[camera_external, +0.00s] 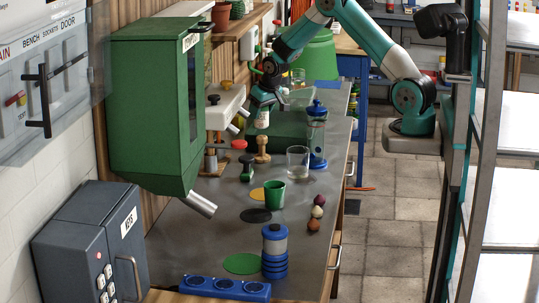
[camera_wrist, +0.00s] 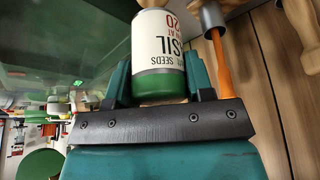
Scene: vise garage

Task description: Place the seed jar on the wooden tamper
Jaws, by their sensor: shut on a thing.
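My gripper (camera_external: 262,98) is shut on the seed jar (camera_external: 262,119), a small jar with a white label. In the wrist view the jar (camera_wrist: 158,55) sits between my two fingers (camera_wrist: 159,80), with seed lettering and a green end towards the palm. The wooden tamper (camera_external: 262,150) stands upright on the metal bench. In the outside view the jar appears just above the tamper's top, with a small gap; whether it is exactly over it I cannot tell. Pale wood shows at the jar's far end in the wrist view, but I cannot tell what it is.
A dark-handled tamper (camera_external: 247,168) and a machine with a red knob (camera_external: 238,145) stand left of the wooden tamper. A clear glass (camera_external: 297,162) and a blue-lidded clear cylinder (camera_external: 317,140) stand right. A green cup (camera_external: 274,194) is nearer. A green cabinet (camera_external: 150,105) hangs left.

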